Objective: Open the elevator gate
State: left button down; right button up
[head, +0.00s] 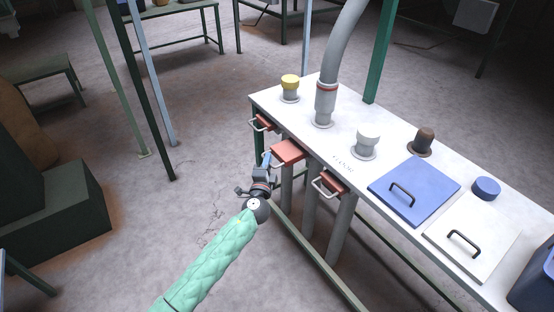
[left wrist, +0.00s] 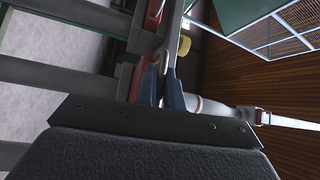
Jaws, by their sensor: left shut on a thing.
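Three red slide gates with metal handles sit along the near side of the white table: a far one (head: 263,122), a middle one (head: 288,151) and a near one (head: 332,183). The middle gate sticks out further from the table edge than the other two. My left gripper (head: 267,160) is at the outer end of the middle gate, shut on its handle, which it mostly hides. In the left wrist view, the blue fingers (left wrist: 168,94) close around the handle, with the red gate (left wrist: 136,84) beside them. My right gripper is not in view.
The white table (head: 315,110) carries a grey hose (head: 326,100), a yellow cap (head: 290,82), a white cap (head: 367,138), a brown cap (head: 425,137), a blue lid (head: 415,190) and a white lid (head: 472,242). Grey pipes (head: 309,215) hang below.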

pick_arm(q)
jog(key=shift+s+a, duration=0.25)
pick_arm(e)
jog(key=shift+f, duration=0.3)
pick_arm(q)
jog(key=c, duration=1.5)
grip_release()
jog(key=shift+c, duration=0.2)
jog(key=shift+s+f, duration=0.1)
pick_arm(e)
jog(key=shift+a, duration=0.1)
